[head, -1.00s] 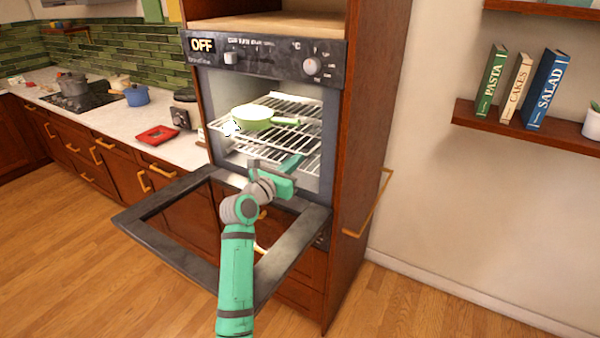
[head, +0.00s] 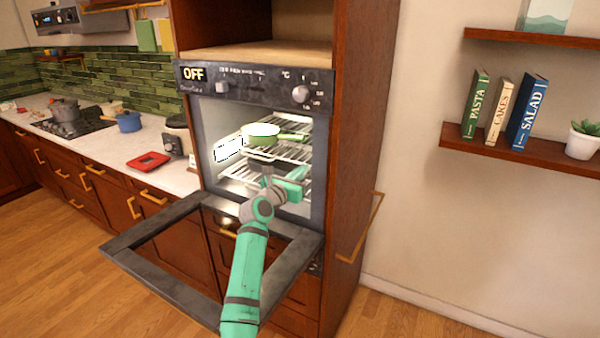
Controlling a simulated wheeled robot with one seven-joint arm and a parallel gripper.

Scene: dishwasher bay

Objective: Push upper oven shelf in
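The upper oven shelf (head: 290,153) is a wire rack inside the open oven (head: 322,140), a little below the control panel. A green pan (head: 262,133) with its handle to the right rests on it. A lower wire rack (head: 240,175) shows beneath. My gripper (head: 297,174) is at the oven mouth, below the upper shelf's front right part and in front of the lower rack. My arm hides part of the lower rack. Whether the fingers are open or touch a rack is not clear.
The oven door (head: 150,235) is folded down, with my arm above it. The tall wooden cabinet side (head: 360,130) bounds the oven on the right. A red tray (head: 148,161) lies on the counter at left. Floor at left is clear.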

